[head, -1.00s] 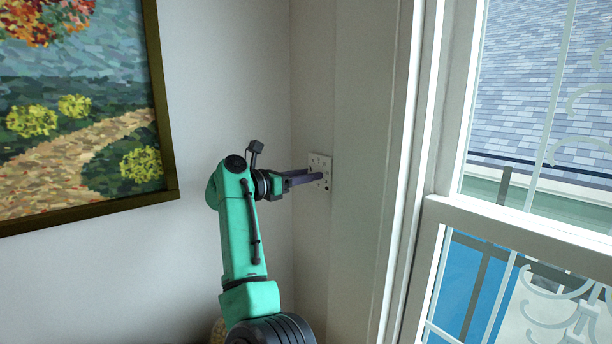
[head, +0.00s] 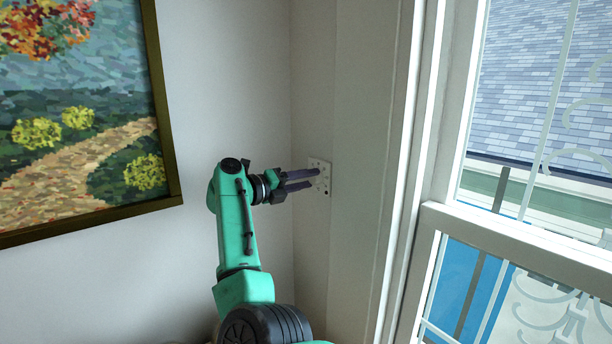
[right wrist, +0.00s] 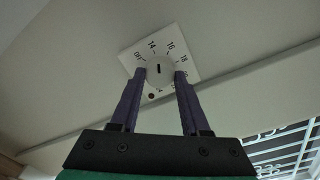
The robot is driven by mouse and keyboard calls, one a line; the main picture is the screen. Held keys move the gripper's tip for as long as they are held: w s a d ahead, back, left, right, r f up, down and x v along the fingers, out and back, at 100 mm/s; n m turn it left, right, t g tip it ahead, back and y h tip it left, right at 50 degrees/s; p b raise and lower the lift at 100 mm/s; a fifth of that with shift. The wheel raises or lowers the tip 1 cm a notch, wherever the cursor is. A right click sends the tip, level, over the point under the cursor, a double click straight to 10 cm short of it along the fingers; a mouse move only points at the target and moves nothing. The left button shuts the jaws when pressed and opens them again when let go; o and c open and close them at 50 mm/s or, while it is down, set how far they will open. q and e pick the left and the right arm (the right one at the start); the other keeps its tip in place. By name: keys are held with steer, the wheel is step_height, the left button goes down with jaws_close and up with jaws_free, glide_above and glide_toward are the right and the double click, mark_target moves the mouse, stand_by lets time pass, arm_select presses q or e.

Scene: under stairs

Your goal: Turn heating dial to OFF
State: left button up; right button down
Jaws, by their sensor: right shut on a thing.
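The heating dial is a white square plate (head: 326,188) on the narrow wall by the window. In the right wrist view, the plate (right wrist: 187,42) has dark marks reading OFF, 14, 16 and 18 around a pale round knob (right wrist: 159,75). A short black line on the knob points up in the picture, roughly between 14 and 16. My right gripper (head: 316,179) reaches the plate from the left. Its two dark fingers (right wrist: 160,73) are shut on the knob, one on each side. The lower marks are partly hidden by the fingers. My left gripper is not in view.
A framed landscape painting (head: 80,150) hangs on the left wall. A white window frame (head: 425,150) stands close on the right of the dial. The wall corner lies just left of the plate. The wall between painting and corner is bare.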

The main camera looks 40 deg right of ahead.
steer(key=n, duration=0.5)
steer(key=n+p, duration=0.1)
steer(key=n, duration=0.4)
steer(key=shift+w+r+g, duration=0.1)
steer(key=shift+r+g, duration=0.1)
steer(key=shift+g, duration=0.1)
steer(key=shift+n+p, duration=0.3)
steer(key=shift+c, duration=1.9)
jaws_free()
steer(key=shift+f, duration=0.15)
steer(key=shift+f, duration=0.1)
